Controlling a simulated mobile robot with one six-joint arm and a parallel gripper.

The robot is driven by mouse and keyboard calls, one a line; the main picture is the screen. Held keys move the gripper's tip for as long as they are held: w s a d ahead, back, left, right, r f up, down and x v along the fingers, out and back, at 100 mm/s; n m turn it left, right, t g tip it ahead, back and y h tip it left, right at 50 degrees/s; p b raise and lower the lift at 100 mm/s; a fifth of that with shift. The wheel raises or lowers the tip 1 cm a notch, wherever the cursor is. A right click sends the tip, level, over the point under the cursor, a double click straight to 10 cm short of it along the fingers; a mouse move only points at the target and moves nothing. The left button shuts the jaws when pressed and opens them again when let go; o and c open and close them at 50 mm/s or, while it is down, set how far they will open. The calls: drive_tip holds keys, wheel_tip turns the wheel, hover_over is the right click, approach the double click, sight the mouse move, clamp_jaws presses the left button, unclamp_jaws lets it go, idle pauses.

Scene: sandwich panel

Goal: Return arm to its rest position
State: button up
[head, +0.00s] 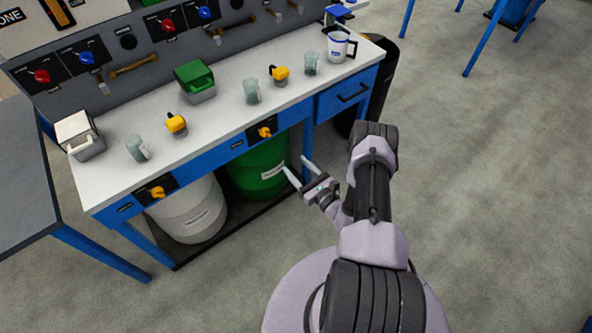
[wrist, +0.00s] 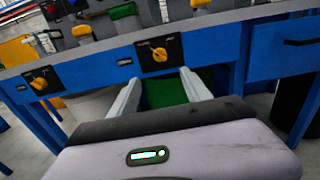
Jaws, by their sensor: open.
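My gripper (head: 297,170) is open and empty in the head view, its two pale fingers spread apart in front of the workbench, below its white top. In the wrist view my gripper (wrist: 160,92) points at the blue bench front, with the green barrel showing between and behind the fingers. My arm is partly folded above my round base, to the right of the bench's front edge. Nothing is held.
The workbench (head: 225,108) carries glasses, yellow-topped items, a green-lidded box (head: 194,78) and a white jug (head: 339,46). A white barrel (head: 190,212) and green barrel (head: 262,165) stand beneath. A black bin (head: 378,80) stands at its right end. Floor to the right is clear.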

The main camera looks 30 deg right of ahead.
drive_tip(key=shift+w, duration=0.2)
drive_tip(key=w+a+r+n+g+y, duration=0.1)
drive_tip(key=w+a+r+n+y, duration=0.25)
drive_tip(key=r, duration=0.25)
drive_tip(key=w+a+r+n+g+y, duration=0.1)
drive_tip(key=w+a+r+n+y, duration=0.2)
drive_tip(key=r, duration=0.4)
drive_tip(key=s+a+r+n+g+y, duration=0.4)
drive_tip(key=a+r+n+g+y, duration=0.4)
drive_tip(key=a+r, duration=0.55)
drive_tip(key=s+a+r+n+g+h, duration=0.3)
drive_tip(key=s+a+r+n+g, duration=0.15)
drive_tip(key=s, duration=0.35)
drive_tip(key=s+a+r+n+g+h, duration=0.35)
drive_tip(key=s+r+n, duration=0.25)
drive_tip(key=s, duration=0.2)
drive_tip(key=s+d+r+n+t+h, duration=0.5)
drive_tip(key=s+d+h, duration=0.1)
drive_tip(key=s, duration=0.3)
drive_tip(key=shift+s+t+h, duration=0.2)
drive_tip(key=shift+t+h, duration=0.2)
drive_tip(key=shift+h, duration=0.4)
